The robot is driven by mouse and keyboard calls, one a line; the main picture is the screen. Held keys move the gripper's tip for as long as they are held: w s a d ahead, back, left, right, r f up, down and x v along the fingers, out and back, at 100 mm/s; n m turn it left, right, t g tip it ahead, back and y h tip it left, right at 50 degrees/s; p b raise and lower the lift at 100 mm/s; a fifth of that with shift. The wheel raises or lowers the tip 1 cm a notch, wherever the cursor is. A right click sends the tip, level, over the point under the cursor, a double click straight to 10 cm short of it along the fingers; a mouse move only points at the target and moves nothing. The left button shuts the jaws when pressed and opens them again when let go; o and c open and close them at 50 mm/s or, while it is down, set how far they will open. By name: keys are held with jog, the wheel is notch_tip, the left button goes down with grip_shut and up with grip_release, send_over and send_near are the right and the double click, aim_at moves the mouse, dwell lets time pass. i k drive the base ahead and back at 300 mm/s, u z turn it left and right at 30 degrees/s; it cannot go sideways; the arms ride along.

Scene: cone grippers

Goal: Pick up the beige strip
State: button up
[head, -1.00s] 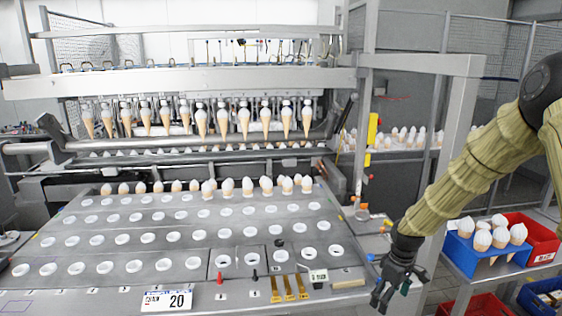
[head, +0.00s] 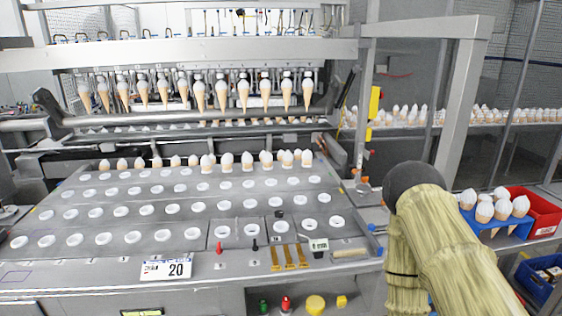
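The beige strip (head: 350,253) is a short, pale bar. It lies on the grey machine deck near the front right edge, right of a small grey-green display (head: 318,245). Nothing covers it. My arm, in a tan ribbed sleeve, is bent at the lower right, to the right of the strip. My gripper is not visible; it is below the frame or behind the sleeve.
Three brass-coloured strips (head: 289,257) and a white "20" sign (head: 166,268) are on the deck left of the strip. Coloured buttons (head: 286,303) sit on the front face below. A blue cone holder (head: 490,222) and red bin (head: 540,212) stand at right.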

aim_at(354, 252)
jog(key=u, duration=1.95)
jog(key=k, duration=0.85)
jog(key=z, duration=1.25)
jog(key=i, duration=0.5)
